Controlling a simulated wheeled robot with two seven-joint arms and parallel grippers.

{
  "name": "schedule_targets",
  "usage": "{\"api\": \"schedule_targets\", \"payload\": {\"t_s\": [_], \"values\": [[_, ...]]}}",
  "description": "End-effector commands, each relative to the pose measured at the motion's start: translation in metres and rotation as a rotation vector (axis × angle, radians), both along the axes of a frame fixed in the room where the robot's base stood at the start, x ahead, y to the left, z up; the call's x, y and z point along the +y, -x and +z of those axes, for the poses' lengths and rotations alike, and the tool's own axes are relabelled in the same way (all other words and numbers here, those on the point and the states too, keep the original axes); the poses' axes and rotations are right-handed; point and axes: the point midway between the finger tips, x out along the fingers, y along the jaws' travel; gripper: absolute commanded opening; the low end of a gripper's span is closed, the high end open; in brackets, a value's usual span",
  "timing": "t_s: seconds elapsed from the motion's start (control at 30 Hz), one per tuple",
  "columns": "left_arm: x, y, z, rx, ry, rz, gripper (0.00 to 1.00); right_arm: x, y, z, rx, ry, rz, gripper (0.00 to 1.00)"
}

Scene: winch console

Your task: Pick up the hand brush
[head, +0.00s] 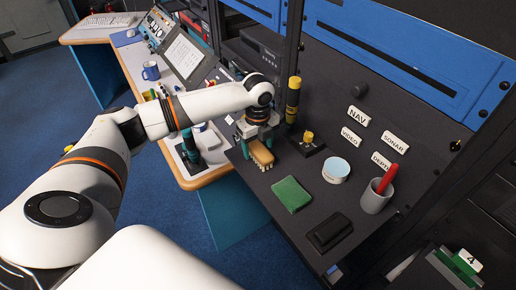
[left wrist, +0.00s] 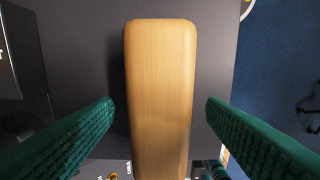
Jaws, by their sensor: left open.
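The hand brush (head: 262,154) has a light wooden back and pale bristles. It lies on the dark console shelf, near its left edge. In the left wrist view the wooden back (left wrist: 160,80) runs up and down the middle of the picture. My left gripper (head: 257,146) is over the brush, open. In the left wrist view its green ribbed fingers (left wrist: 159,104) are on either side of the brush, with a gap on both sides. The bristles are hidden in that view. My right gripper is in neither view.
Right of the brush are a yellow-topped black cylinder (head: 293,98), a yellow knob on a black base (head: 307,138), a green pad (head: 291,194), a round white-and-blue tin (head: 336,170), a grey cup (head: 376,197) with a red marker, and a black case (head: 330,231).

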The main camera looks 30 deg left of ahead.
Motion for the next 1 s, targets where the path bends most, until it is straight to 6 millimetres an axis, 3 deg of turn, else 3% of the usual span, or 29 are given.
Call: {"api": "schedule_targets", "payload": {"t_s": [0.13,0.37,0.67,1.0], "values": [[-0.0001,0.0003,-0.0121,0.001,0.0,0.0,0.65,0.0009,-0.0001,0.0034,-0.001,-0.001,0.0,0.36],[0.0,0.0001,-0.0139,0.0,0.0,0.0,0.65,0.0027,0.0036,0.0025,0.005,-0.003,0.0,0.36],[0.0,0.0001,-0.0134,-0.001,-0.001,0.0,0.16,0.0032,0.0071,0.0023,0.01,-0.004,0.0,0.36],[0.0,-0.0011,-0.004,-0.005,0.001,-0.001,0.15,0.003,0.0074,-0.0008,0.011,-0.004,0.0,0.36]]}}
